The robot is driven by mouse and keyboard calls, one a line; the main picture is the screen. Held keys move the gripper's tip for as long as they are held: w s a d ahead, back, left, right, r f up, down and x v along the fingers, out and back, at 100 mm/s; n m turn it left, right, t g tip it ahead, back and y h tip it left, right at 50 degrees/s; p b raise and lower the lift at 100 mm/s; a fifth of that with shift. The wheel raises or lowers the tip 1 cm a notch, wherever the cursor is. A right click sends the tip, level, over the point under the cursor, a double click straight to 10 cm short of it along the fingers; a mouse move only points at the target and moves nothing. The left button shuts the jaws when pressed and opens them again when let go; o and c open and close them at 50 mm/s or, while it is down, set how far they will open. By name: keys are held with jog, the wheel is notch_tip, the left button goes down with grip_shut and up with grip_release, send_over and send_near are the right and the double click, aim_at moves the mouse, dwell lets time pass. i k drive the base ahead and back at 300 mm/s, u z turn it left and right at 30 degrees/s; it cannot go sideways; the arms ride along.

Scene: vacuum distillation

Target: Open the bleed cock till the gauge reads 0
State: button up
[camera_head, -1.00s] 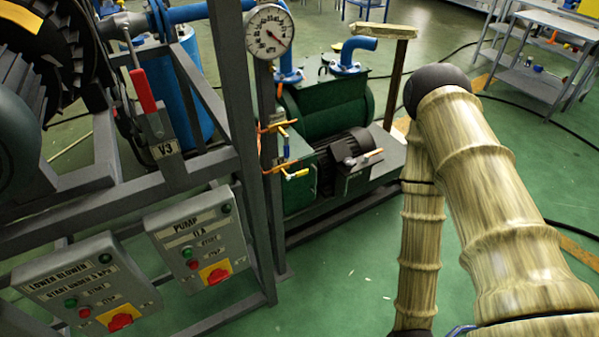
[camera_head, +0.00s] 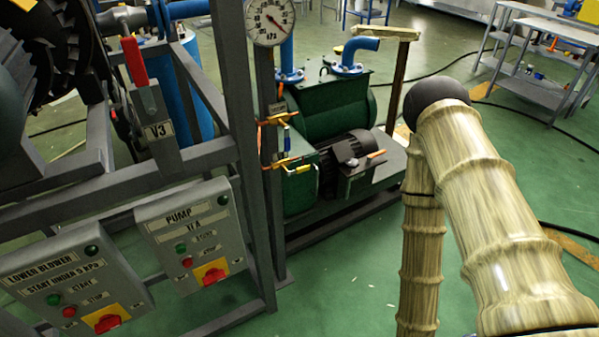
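The round white gauge (camera_head: 269,22) is at the top of a grey post, partly cut by the picture's top edge. Its dark needle points to the lower right; the number at its tip is too small to read. Below it on the post are two small brass cocks with copper pipe, an upper one (camera_head: 281,118) and a lower one (camera_head: 283,162) with a yellow handle. I cannot tell which is the bleed cock. My arm, in yellowish ribbed covers, is at the right, apart from the cocks. My gripper is not in view.
A green pump (camera_head: 332,105) with a dark motor stands behind the post. The grey frame carries the PUMP box (camera_head: 187,235), the LOWER BLOWER box (camera_head: 70,280) and a red-handled lever (camera_head: 134,62) at V3. Green floor is clear at the lower middle.

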aim_at(305, 167)
jog(key=z, duration=0.95)
jog(key=k, duration=0.6)
jog(key=u, duration=1.25)
